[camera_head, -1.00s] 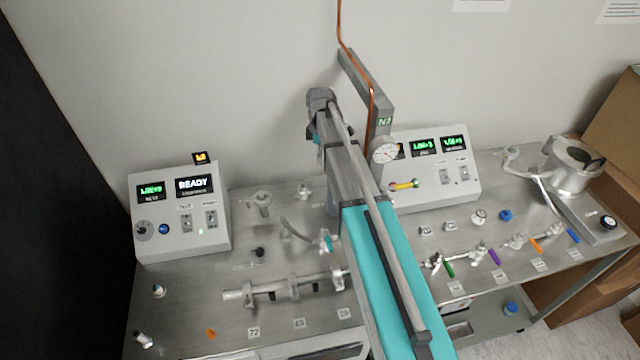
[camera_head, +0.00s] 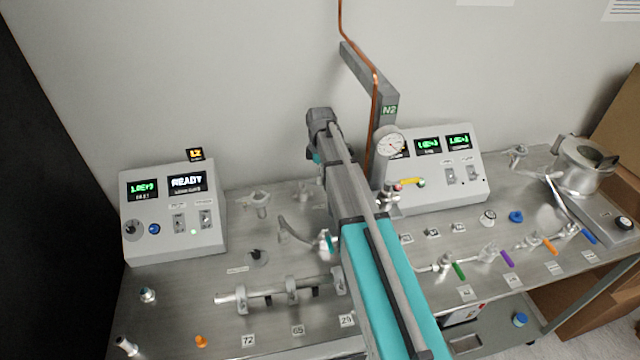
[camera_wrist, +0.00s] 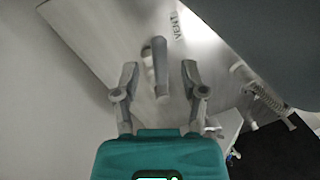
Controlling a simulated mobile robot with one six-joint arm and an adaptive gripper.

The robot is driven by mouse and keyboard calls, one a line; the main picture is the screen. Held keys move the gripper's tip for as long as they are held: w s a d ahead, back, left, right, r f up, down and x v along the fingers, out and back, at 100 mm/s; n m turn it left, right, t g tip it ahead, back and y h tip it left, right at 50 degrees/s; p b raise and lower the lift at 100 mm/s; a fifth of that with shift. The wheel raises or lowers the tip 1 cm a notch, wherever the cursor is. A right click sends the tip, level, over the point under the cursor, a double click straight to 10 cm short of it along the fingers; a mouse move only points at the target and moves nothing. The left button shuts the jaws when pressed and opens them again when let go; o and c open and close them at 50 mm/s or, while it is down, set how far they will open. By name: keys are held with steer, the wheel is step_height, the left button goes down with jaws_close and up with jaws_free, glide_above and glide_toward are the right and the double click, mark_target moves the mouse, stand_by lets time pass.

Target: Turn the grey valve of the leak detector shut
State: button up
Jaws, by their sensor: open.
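In the wrist view, a grey lever handle (camera_wrist: 160,66), which looks like the grey valve, stands near a label reading VENT. My gripper (camera_wrist: 160,74) is open, with one finger on each side of the handle. Gaps show between the handle and both fingers, so it is not clamped. How deep the handle sits between the fingers is hard to tell. In the head view, my arm covers this valve and most of my gripper.
A grey control box (camera_head: 173,215) with a READY display stands at the left of the bench. A second control box (camera_head: 455,178) and a round gauge (camera_head: 390,145) are right of my arm. Valves with coloured handles, such as purple (camera_head: 507,258), line the right front.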

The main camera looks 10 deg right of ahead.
steer(key=shift+s+f+b, duration=0.1)
steer(key=shift+f+b, duration=0.25)
steer(key=shift+f, duration=0.2)
jaws_close()
